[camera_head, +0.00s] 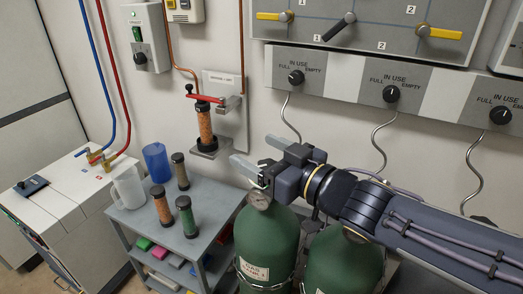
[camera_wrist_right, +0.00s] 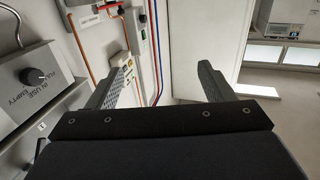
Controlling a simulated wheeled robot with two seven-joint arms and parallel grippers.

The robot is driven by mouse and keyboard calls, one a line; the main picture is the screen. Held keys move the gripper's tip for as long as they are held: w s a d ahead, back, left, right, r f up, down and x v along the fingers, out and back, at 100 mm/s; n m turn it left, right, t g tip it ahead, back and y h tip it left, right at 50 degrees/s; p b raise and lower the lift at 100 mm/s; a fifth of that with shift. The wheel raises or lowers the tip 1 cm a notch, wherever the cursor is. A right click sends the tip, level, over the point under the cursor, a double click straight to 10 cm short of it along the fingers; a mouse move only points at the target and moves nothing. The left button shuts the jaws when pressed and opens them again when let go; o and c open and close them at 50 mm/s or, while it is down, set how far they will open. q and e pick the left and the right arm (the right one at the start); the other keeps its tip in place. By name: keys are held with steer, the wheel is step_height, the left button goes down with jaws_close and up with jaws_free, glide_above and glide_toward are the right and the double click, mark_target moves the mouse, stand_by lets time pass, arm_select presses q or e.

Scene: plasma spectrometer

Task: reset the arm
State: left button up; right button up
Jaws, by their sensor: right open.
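My right arm comes in from the right in the head view. Its gripper (camera_head: 262,156) is above the green gas tank (camera_head: 268,240), close to the wall. Its two fingers are spread, with nothing between them. In the right wrist view the open fingers (camera_wrist_right: 168,85) frame the wall, red and blue hoses and a white panel beyond. My left gripper is in neither view.
A grey cart (camera_head: 190,240) holds a blue cup (camera_head: 157,162), a clear pitcher (camera_head: 128,188) and several filled cylinders. A dryer unit (camera_head: 204,125) is on the wall. Dials (camera_head: 391,93) and valve handles (camera_head: 439,33) line the wall above my arm.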

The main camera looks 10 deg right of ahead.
steer(key=shift+d, duration=0.1)
steer(key=s+d+f+m+g+h+p, duration=0.1)
steer(key=s+d+f+m+h+p, duration=0.15)
steer(key=d, duration=0.25)
steer(key=s+d+f+m+h+p, duration=0.1)
steer(key=d+m+h+p, duration=0.15)
steer(key=d+h, duration=0.2)
steer(key=s+d+f+m+g+h+p, duration=0.1)
steer(key=s+d+m+h, duration=0.15)
steer(key=d, duration=0.35)
steer(key=s+a+f+m+g+y+p, duration=0.2)
steer(key=s+f+g+p, duration=0.2)
steer(key=s, duration=0.9)
steer(key=shift+s+f+g, duration=0.4)
steer(key=shift+f+g, duration=0.55)
steer(key=shift+g, duration=0.25)
steer(key=shift+a, duration=0.15)
stand_by(1.0)
